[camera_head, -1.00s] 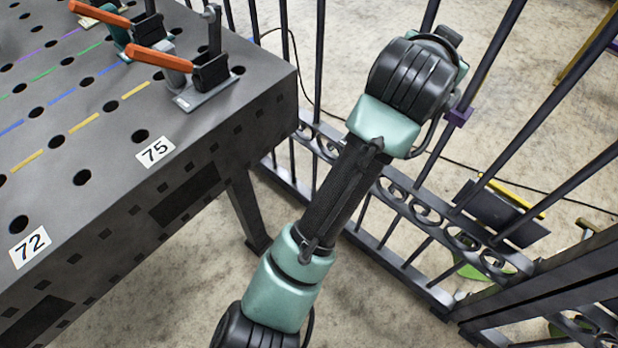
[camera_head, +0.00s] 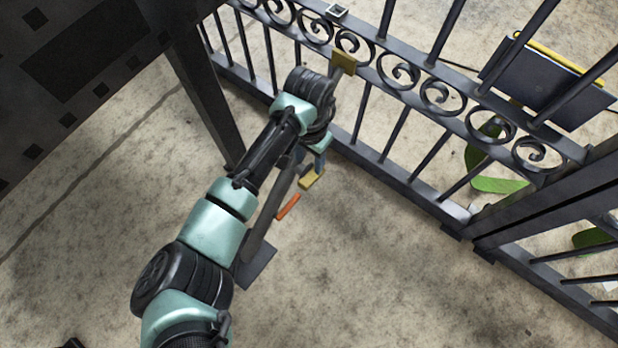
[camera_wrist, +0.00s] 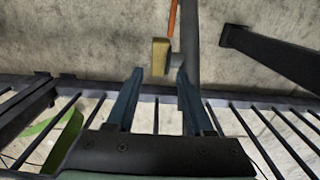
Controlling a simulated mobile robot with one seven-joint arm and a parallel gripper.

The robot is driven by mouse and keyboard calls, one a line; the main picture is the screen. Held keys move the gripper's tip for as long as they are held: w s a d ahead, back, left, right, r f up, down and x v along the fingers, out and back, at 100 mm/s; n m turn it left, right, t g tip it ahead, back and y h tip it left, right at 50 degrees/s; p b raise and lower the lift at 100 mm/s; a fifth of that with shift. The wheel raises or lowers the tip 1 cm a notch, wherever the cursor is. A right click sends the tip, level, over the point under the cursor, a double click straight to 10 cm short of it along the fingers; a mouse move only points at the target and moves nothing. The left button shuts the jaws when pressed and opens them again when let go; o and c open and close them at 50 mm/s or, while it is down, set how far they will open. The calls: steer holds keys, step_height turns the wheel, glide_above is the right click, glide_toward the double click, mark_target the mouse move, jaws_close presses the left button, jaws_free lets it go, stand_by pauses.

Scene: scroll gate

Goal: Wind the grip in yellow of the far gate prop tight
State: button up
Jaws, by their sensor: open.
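A dark prop post with a flat foot plate (camera_head: 256,264) stands on the floor in the head view, partly hidden by my arm. Beside it are a yellow grip (camera_head: 312,181) and an orange lever (camera_head: 288,207). In the wrist view the yellow grip (camera_wrist: 161,56) is a small block just ahead of my fingertips, with the orange lever (camera_wrist: 173,18) and the grey post (camera_wrist: 190,40) beyond and beside it. My gripper (camera_wrist: 160,73) is open, one finger on each side of the grip's line, with nothing held. In the head view its fingers (camera_head: 318,162) are small and partly hidden.
A dark barred gate (camera_head: 440,96) with scrollwork runs behind my gripper, and a yellow block (camera_head: 343,63) sits on its rail. A dark table leg (camera_head: 205,95) stands left of my arm. A dark panel (camera_head: 545,82) is beyond the gate. Floor right of the prop is clear.

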mark_target(309, 178)
step_height(309, 178, down, 11)
steer(key=b, duration=0.6)
steer(key=shift+f+b, duration=0.15)
steer(key=shift+b, duration=0.15)
jaws_close()
